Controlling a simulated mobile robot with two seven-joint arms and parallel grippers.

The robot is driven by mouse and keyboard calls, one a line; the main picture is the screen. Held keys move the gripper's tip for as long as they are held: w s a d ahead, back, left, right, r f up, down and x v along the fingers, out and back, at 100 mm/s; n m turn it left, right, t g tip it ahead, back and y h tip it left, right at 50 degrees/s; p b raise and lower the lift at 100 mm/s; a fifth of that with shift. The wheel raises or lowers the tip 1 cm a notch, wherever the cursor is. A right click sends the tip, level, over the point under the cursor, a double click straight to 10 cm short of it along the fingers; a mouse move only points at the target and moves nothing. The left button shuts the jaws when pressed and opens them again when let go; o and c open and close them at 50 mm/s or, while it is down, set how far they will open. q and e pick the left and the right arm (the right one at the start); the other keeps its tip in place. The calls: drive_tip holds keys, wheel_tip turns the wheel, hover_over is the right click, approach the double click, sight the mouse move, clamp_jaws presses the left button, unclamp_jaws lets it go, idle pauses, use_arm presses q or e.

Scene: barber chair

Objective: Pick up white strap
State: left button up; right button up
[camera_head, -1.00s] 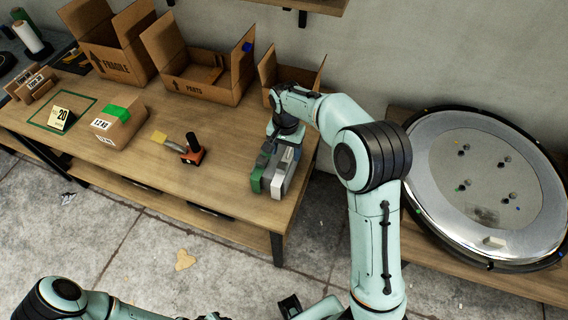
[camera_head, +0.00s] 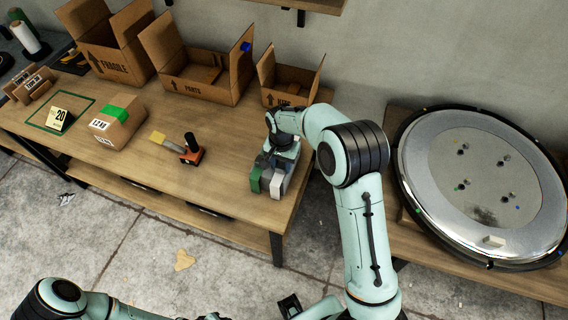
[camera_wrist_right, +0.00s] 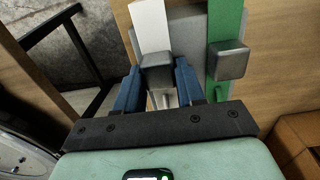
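The white strap (camera_wrist_right: 152,28) is a flat white strip with a grey metal block at its near end, on a grey backing in the right wrist view. In the head view its pale block (camera_head: 277,186) stands near the table's front right corner. The green strap (camera_wrist_right: 224,25), with a similar grey block, is right beside it; it also shows in the head view (camera_head: 256,180). My right gripper (camera_wrist_right: 158,78) is open, its blue fingers on either side of the white strap's block. Whether they touch it cannot be told. My left gripper is out of view.
The wooden table (camera_head: 225,190) also holds an orange-based tool (camera_head: 191,151), a taped box (camera_head: 117,121) and open cardboard boxes (camera_head: 285,83) along the back. A large round metal disc (camera_head: 430,185) leans on a bench at the right.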

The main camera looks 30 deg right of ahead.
drive_tip(key=c, duration=0.3)
drive_tip(key=shift+r, duration=0.1)
